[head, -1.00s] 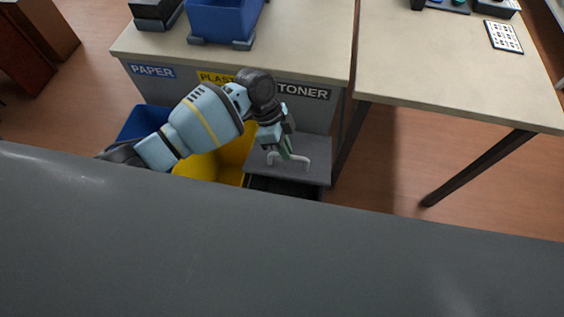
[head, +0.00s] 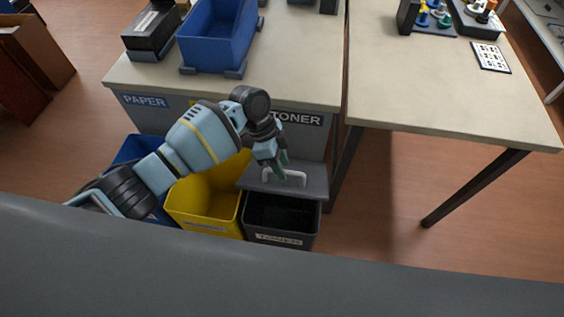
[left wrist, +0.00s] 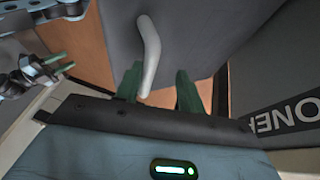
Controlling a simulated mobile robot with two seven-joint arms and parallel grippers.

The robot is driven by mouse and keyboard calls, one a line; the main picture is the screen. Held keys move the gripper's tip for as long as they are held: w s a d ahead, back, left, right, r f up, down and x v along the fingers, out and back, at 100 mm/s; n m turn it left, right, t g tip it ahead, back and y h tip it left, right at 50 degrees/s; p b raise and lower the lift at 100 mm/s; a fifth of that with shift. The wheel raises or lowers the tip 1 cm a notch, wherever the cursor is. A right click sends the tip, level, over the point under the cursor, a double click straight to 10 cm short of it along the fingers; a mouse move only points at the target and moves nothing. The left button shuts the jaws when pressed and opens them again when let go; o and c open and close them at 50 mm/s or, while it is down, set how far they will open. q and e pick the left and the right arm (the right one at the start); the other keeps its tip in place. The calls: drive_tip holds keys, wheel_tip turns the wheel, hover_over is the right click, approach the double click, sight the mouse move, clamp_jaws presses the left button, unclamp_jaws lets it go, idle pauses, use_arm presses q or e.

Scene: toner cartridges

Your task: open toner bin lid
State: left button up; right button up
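The toner bin (head: 280,238) is a dark box with a white label, below the TONER sign. Its grey lid (head: 315,188) is raised at the back, leaving the dark inside visible in front. A pale bar handle (head: 297,174) stands on the lid. My left gripper (head: 279,170) is at this handle. In the left wrist view, its green fingers (left wrist: 158,88) are apart, with the handle (left wrist: 150,52) reaching between them, close to the left finger and clear of the right one.
A yellow bin (head: 205,205) stands directly left of the toner bin, with a blue bin (head: 140,150) beyond it. A table (head: 225,90) edge is behind them, carrying a blue tray (head: 215,35). Floor is clear right of the toner bin.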

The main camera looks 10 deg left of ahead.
use_arm(q)
drive_tip(key=shift+a+r, duration=0.1)
drive_tip(key=shift+r, duration=0.05)
drive_tip(key=shift+r, duration=0.1)
drive_tip(key=shift+w+r, duration=0.1)
drive_tip(key=shift+r, duration=0.15)
drive_tip(key=v, duration=0.7)
drive_tip(key=shift+a, duration=0.2)
use_arm(e)
drive_tip(key=shift+w+r, duration=0.1)
drive_tip(key=shift+r, duration=0.15)
